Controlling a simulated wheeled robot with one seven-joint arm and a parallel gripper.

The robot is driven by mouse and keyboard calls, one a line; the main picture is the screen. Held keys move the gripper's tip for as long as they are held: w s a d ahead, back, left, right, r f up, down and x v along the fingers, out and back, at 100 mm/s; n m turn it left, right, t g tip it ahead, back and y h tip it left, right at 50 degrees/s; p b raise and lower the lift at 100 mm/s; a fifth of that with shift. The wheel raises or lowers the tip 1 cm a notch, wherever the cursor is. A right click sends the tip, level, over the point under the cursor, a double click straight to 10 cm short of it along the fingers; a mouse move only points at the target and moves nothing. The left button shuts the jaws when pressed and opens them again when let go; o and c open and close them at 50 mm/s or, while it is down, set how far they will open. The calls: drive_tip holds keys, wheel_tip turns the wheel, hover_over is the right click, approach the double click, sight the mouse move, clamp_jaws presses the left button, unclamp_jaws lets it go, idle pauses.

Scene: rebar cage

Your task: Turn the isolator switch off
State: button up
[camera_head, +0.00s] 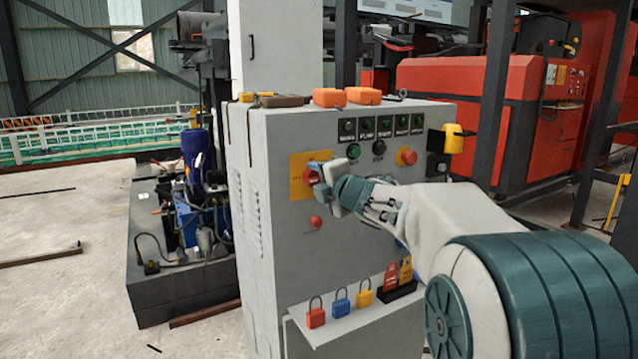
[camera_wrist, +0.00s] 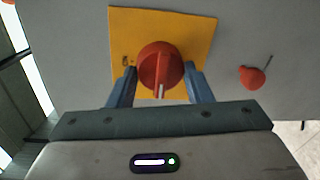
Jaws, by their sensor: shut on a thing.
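The isolator switch is a red rotary knob (camera_wrist: 160,66) on a yellow plate (camera_wrist: 196,40). In the head view the knob (camera_head: 310,176) and the plate (camera_head: 298,187) are on the front of the grey cabinet (camera_head: 270,230), partly hidden by my gripper. My gripper (camera_wrist: 162,78) has one blue-grey finger on each side of the knob and is shut on it. In the head view my gripper (camera_head: 318,172) reaches the plate from the right. In the wrist view the knob's raised grip, with a pale mark at its end, points toward the gripper body.
A small red knob (camera_head: 316,222) sits below the plate. A red push button (camera_head: 406,156) and several dark buttons are to the right. Red, blue and yellow padlocks (camera_head: 341,304) stand on a shelf below. Orange items (camera_head: 329,97) lie on the cabinet top.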

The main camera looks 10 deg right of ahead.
idle(0.3)
drive_tip(key=o, duration=1)
drive_tip(key=shift+p+v, duration=0.7)
drive_tip(key=shift+v, duration=6.25)
